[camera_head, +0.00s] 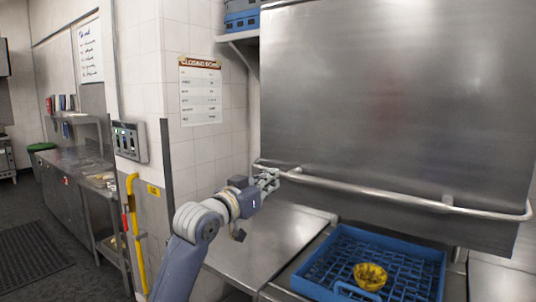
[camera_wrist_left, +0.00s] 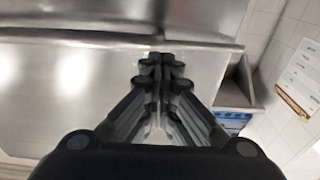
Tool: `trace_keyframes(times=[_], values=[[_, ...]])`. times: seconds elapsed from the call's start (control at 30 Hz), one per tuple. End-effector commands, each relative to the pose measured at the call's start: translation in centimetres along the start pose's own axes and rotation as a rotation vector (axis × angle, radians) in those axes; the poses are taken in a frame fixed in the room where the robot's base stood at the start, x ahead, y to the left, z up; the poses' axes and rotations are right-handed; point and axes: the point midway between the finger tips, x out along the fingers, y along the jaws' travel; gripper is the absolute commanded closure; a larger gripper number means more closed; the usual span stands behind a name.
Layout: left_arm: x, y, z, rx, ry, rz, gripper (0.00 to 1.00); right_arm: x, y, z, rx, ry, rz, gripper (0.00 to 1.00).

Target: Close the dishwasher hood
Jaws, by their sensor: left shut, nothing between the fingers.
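The dishwasher hood (camera_head: 400,95) is a large steel box, raised above the wash bed with a gap under its lower edge. Its bar handle (camera_head: 400,194) runs across the front near the bottom. My left gripper (camera_head: 270,178) is at the left end of the handle, with its fingers closed and nothing held. In the left wrist view the closed fingers (camera_wrist_left: 161,62) overlap the line of the handle (camera_wrist_left: 80,37); I cannot tell whether they touch it. My right gripper is not in view.
A blue dish rack (camera_head: 425,262) with a yellow bowl (camera_head: 370,276) sits below the raised hood. A steel counter (camera_head: 265,245) lies left of it. A control panel (camera_head: 130,141) and a yellow pipe (camera_head: 136,235) are on the wall at left. Open floor lies far left.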

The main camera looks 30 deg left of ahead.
Motion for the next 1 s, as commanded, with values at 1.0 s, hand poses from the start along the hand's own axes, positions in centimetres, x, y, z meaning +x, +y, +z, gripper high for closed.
trace_keyframes(times=[1.0], values=[[7.2, 1.2, -3.6, 0.024, 0.068, 0.023, 1.0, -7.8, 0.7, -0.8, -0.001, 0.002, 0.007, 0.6]])
